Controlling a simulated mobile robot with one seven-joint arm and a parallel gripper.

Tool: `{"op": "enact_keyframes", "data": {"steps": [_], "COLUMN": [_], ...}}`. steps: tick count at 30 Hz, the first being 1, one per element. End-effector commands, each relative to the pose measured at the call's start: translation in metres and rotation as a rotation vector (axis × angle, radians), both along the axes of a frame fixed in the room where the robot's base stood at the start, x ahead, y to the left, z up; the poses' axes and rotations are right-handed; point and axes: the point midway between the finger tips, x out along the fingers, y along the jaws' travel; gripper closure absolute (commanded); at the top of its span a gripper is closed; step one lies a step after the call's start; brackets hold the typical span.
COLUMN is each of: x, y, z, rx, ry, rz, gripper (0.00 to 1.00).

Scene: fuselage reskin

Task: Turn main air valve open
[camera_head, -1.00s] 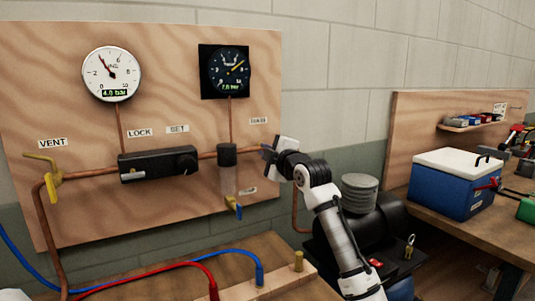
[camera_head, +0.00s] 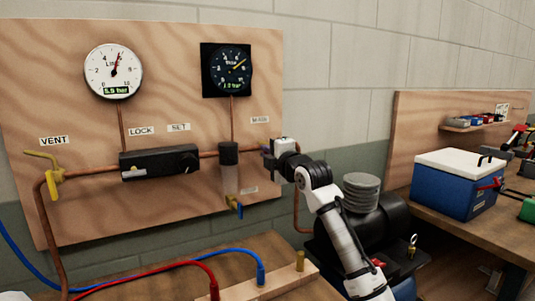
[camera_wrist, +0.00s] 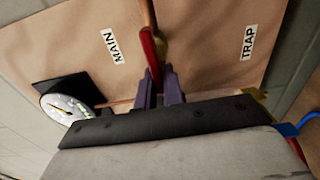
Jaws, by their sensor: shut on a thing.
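The red handle of the main air valve (camera_wrist: 151,50) shows in the wrist view beside the MAIN label (camera_wrist: 113,46). It lies between the purple fingers of my gripper (camera_wrist: 158,88), which is shut on it. In the head view my gripper (camera_head: 268,152) is at the right end of the copper pipe, below the MAIN label (camera_head: 260,120). My gripper hides the valve there. The white line gauge (camera_head: 113,71) has its needle close to upright.
A black regulator (camera_head: 160,162) and a filter bowl with a blue-handled drain (camera_head: 230,180) sit left of my gripper. A yellow vent lever (camera_head: 45,170) is at far left. Hoses (camera_head: 205,262) cross the bench below. A black compressor (camera_head: 370,220) stands right of the board.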

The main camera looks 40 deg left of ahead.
Motion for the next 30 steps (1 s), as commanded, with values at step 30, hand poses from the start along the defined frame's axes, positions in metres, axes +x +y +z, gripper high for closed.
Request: {"op": "enact_keyframes", "data": {"steps": [30], "x": [-0.024], "y": [-0.062], "z": [-0.004], "rx": [0.001], "ry": [-0.003], "rz": [-0.002], "gripper": [0.69]}}
